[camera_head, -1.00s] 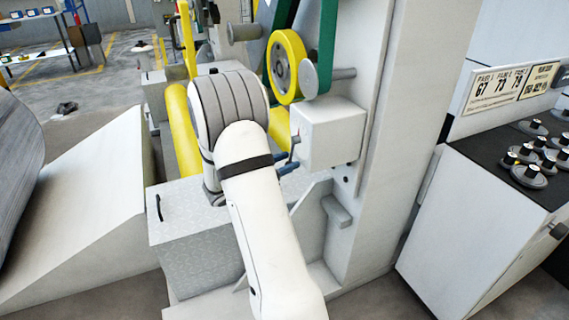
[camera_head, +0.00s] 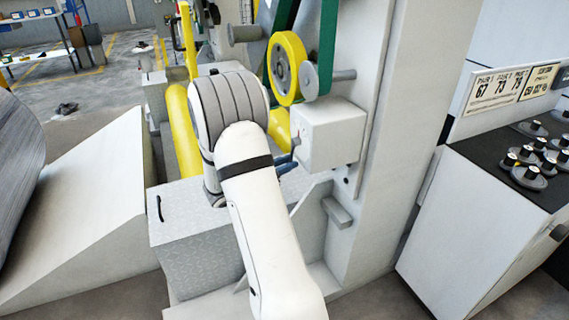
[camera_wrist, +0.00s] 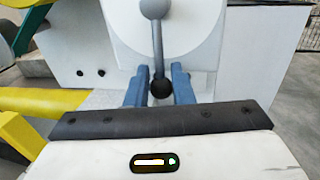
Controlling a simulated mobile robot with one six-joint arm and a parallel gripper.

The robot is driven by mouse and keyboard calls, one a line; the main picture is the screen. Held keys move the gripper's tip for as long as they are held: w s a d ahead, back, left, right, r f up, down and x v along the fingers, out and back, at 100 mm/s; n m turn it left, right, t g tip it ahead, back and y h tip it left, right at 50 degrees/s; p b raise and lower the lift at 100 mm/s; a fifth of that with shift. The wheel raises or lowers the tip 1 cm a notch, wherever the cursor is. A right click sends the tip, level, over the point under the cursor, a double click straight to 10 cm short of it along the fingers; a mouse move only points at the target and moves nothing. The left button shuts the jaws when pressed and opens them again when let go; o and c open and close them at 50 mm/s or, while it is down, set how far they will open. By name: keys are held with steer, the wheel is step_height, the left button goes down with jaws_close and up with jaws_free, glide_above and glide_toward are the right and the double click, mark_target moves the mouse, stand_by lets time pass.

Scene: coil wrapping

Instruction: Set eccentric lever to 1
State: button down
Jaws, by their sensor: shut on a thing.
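The eccentric lever (camera_wrist: 158,48) shows in the wrist view as a grey rod hanging from a round grey hub on a white dial face (camera_wrist: 185,20). It points almost straight down and ends in a black ball knob (camera_wrist: 162,88). My gripper (camera_wrist: 160,88) has its two blue fingers on either side of the knob, shut on it. In the head view the white box (camera_head: 330,135) that carries the lever is right of my arm. My gripper (camera_head: 285,163) shows there only as a bit of blue beside the box; my arm hides most of it. No dial number is readable.
A yellow roller (camera_head: 287,68) and a green belt (camera_head: 326,45) are above the box. Yellow bars (camera_head: 178,130) stand behind my arm. A grey plated block (camera_head: 195,230) lies below. A panel with several knobs (camera_head: 540,155) is at the right.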

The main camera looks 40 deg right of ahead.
steer(key=r+n+p, duration=0.1)
steer(key=p, duration=0.1)
steer(key=shift+s+a+p, duration=0.1)
steer(key=shift+s+p, duration=0.2)
steer(key=shift+s, duration=0.05)
steer(key=n+p, duration=0.1)
steer(key=s+n+p, duration=0.1)
steer(key=p, duration=0.1)
steer(key=shift+a+y, duration=0.15)
steer(key=shift+y, duration=0.15)
steer(key=shift+s+n+p, duration=0.25)
steer(key=shift+n+p, duration=0.05)
steer(key=shift+p, duration=0.25)
steer(key=shift+s+a+f+g, duration=0.1)
steer(key=shift+s+f+g, duration=0.2)
steer(key=shift+f, duration=0.2)
steer(key=c, duration=1.6)
jaws_free()
steer(key=shift+w, duration=0.1)
steer(key=shift+o, duration=1.3)
steer(key=shift+r, duration=0.15)
steer(key=shift+w, duration=0.1)
steer(key=shift+r, duration=0.1)
